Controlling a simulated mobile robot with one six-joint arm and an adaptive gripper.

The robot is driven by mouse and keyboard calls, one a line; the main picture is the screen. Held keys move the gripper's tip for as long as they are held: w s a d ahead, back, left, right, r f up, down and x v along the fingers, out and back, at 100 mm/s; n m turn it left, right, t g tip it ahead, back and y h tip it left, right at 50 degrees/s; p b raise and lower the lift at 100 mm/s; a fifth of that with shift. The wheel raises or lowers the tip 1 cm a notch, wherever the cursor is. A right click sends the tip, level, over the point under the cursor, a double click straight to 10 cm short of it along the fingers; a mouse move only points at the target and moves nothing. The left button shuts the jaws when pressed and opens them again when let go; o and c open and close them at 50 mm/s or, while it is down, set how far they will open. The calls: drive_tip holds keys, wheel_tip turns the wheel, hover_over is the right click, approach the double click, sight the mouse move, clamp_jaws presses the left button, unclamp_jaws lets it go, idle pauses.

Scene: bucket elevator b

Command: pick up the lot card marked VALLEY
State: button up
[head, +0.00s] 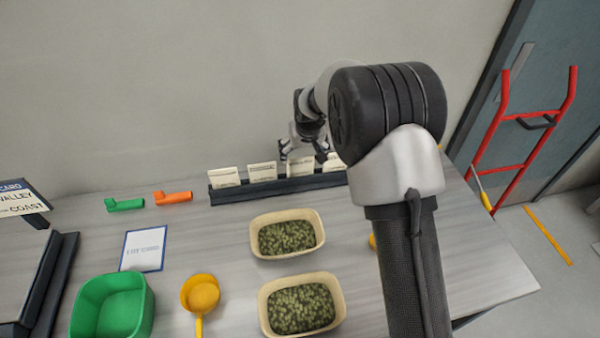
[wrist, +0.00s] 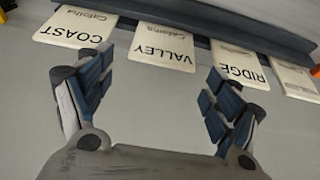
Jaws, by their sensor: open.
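The lot card marked VALLEY (wrist: 160,47) is white with black letters and shows upright in a dark rack in the wrist view. Its lettering looks upside down there. It sits between the COAST card (wrist: 76,27) and the RIDGE card (wrist: 240,66). My gripper (wrist: 157,80) is open and empty, its two fingers spread to either side of the VALLEY card and a little short of it. In the head view my gripper (head: 304,152) hangs just above the row of cards. The card lettering is too small to read there.
The dark card rack (head: 280,188) stands at the back of the grey table near the wall. Two tubs of green pellets (head: 285,218) stand in front of it. A green bin (head: 112,305), a yellow scoop (head: 200,295) and a framed card (head: 143,248) lie to the left.

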sight(299, 163)
drive_tip(key=b+x, duration=0.1)
drive_tip(key=x, duration=0.3)
drive_tip(key=b+x, duration=0.2)
drive_tip(key=x, duration=0.3)
drive_tip(key=shift+a+f, duration=0.15)
drive_tip(key=shift+a, duration=0.1)
drive_tip(key=shift+c, duration=0.5)
drive_tip(key=c, duration=0.6)
